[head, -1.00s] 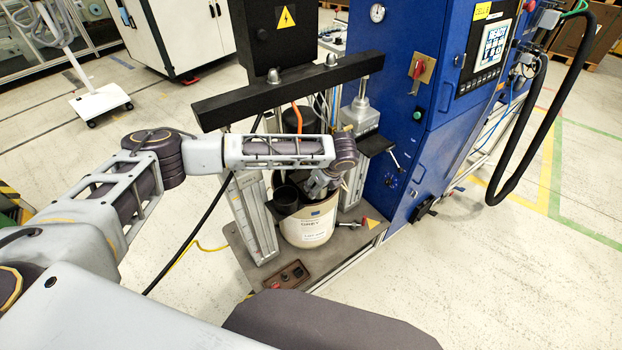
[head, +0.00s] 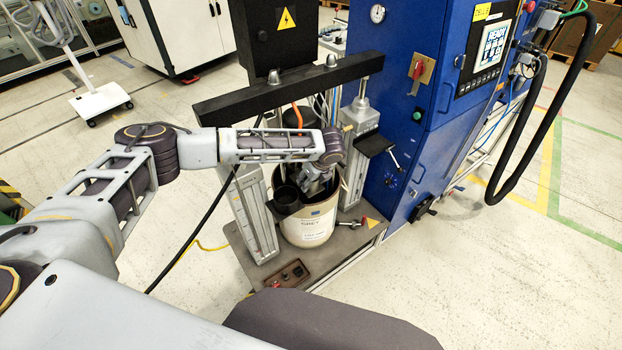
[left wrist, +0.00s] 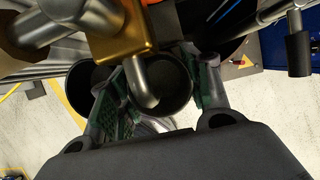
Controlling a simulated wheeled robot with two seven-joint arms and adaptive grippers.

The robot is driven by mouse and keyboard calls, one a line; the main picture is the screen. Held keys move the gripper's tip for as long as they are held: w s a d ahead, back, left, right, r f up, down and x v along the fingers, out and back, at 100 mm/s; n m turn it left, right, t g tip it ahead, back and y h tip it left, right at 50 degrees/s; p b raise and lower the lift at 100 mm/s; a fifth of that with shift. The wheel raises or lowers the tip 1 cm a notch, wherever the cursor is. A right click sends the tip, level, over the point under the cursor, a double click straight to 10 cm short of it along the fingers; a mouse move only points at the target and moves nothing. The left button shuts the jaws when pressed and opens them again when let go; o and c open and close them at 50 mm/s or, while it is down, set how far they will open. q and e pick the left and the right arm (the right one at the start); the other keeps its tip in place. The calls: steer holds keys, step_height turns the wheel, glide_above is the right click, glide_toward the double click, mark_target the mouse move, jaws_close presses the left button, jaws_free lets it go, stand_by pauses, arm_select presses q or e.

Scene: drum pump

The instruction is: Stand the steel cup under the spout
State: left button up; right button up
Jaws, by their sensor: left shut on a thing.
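My left gripper (left wrist: 160,95) is shut on the steel cup (left wrist: 178,100), whose round rim and dark inside show between the fingers in the left wrist view. The bent, silvery spout (left wrist: 147,92) hangs from a brass-coloured block (left wrist: 122,35), and its end appears over the cup's mouth. I cannot tell the height gap between them. In the head view the left gripper (head: 315,184) is above the cream drum (head: 309,226), and the wrist hides the cup and spout. My right gripper is not in view.
A black crossbeam (head: 290,88) on grey uprights (head: 258,215) spans above. The blue cabinet (head: 420,110) is close on the right.

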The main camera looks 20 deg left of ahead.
arm_select(q)
steer(key=o, duration=1)
steer(key=shift+r, duration=0.15)
steer(key=v, duration=1.2)
